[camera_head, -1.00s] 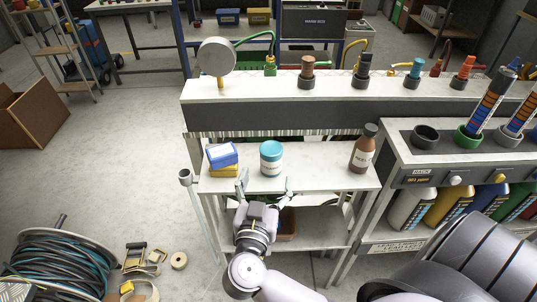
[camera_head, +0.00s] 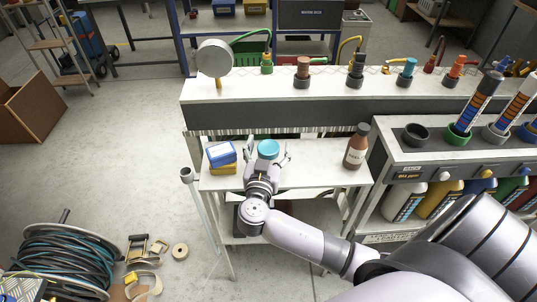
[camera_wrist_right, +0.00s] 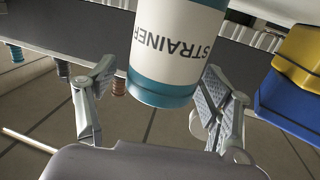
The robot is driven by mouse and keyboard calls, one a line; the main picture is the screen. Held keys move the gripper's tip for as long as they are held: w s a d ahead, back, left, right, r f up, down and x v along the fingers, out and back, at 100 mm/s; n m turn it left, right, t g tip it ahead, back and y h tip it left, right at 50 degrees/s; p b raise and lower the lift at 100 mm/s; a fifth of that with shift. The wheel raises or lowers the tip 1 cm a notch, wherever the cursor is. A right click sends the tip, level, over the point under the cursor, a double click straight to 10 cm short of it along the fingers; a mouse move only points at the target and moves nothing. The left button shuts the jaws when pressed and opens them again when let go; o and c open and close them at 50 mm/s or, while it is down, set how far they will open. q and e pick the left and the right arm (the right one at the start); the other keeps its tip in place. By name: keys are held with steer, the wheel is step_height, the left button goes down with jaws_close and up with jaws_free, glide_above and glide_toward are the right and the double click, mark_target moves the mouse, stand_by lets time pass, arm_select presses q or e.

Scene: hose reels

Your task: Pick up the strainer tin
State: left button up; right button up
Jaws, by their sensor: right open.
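The strainer tin (camera_head: 268,149) is a white can with a teal lid, upright on the small white shelf table (camera_head: 310,177). In the right wrist view the tin (camera_wrist_right: 175,45) shows a label reading STRAINER and appears upside down. My right gripper (camera_head: 268,158) is open, its two fingers spread to either side of the tin. The gripper hides the tin's lower body in the head view. My left gripper is not in view.
Blue and yellow boxes (camera_head: 221,154) are stacked just left of the tin. A brown bottle (camera_head: 356,147) stands at the shelf's right end. A raised white bench (camera_head: 330,89) with hose fittings and a round gauge (camera_head: 214,58) runs behind.

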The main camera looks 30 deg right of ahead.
steer(key=shift+c, duration=0.5)
steer(key=c, duration=1.2)
steer(key=shift+c, duration=0.4)
steer(key=shift+r, duration=0.1)
